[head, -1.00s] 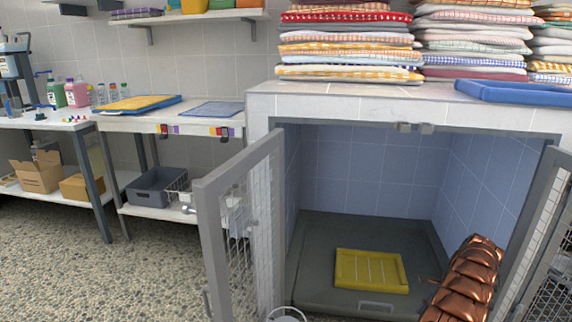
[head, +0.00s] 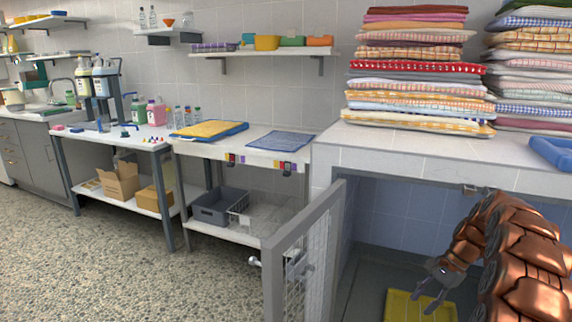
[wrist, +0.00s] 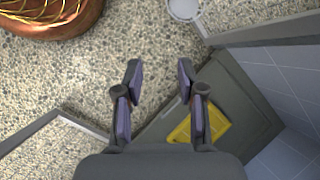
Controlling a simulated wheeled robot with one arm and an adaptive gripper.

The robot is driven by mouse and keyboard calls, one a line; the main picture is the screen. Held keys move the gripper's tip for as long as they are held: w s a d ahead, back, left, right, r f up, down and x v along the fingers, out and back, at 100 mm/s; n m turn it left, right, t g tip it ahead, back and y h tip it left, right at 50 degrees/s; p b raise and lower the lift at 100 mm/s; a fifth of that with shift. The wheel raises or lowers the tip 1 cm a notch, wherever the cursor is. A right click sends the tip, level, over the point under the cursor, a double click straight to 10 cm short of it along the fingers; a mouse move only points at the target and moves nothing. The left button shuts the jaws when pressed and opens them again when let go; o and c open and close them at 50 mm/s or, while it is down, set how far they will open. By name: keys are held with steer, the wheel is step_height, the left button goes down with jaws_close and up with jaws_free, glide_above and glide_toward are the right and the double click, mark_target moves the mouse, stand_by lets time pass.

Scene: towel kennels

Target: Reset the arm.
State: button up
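My gripper (head: 430,298) hangs at the end of my copper-coloured arm, at the lower right of the head view, in front of the open kennel. In the wrist view my gripper (wrist: 160,75) has its two dark fingers spread apart, with nothing between them. The yellow slatted tray (head: 396,308) lies on the kennel floor beyond the gripper and is partly hidden by it. The wrist view also shows the yellow tray (wrist: 214,122) beside the right finger. The kennel's grey base (wrist: 240,105) shows around it.
The open mesh kennel door (head: 308,260) stands left of the opening. Folded towels (head: 420,75) are stacked on the tiled top, with a blue tray (head: 555,152) at right. A table (head: 245,150) stands left. Pebbled floor (head: 130,265) is clear at lower left.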

steer(key=s+a+r+n+h+p, duration=0.1)
steer(key=s+a+r+n+p, duration=0.1)
steer(key=s+a+r+p, duration=0.45)
steer(key=s+a+r+n+g+h+p, duration=0.1)
steer(key=s+a+r+n, duration=0.3)
steer(key=r, duration=0.5)
steer(key=s+a+r+n+p, duration=0.1)
steer(key=s+a+r+p, duration=0.4)
steer(key=r, duration=0.3)
steer(key=s+a+r+n+h+p, duration=0.1)
steer(key=s+r+n+p, duration=0.1)
steer(key=s, duration=0.5)
steer(key=s+a+r+n+h+p, duration=0.1)
steer(key=s+r+p, duration=0.3)
steer(key=s, duration=0.4)
steer(key=s+a+r+n+h+p, duration=0.1)
steer(key=s+a+r+n+p, duration=0.1)
steer(key=s, duration=0.6)
steer(key=shift+a+r+n+h+p, duration=0.15)
steer(key=shift+r+n+h+p, duration=0.15)
steer(key=shift+r+n+p, duration=0.6)
steer(key=shift+s+f, duration=0.15)
steer(key=shift+f, duration=0.1)
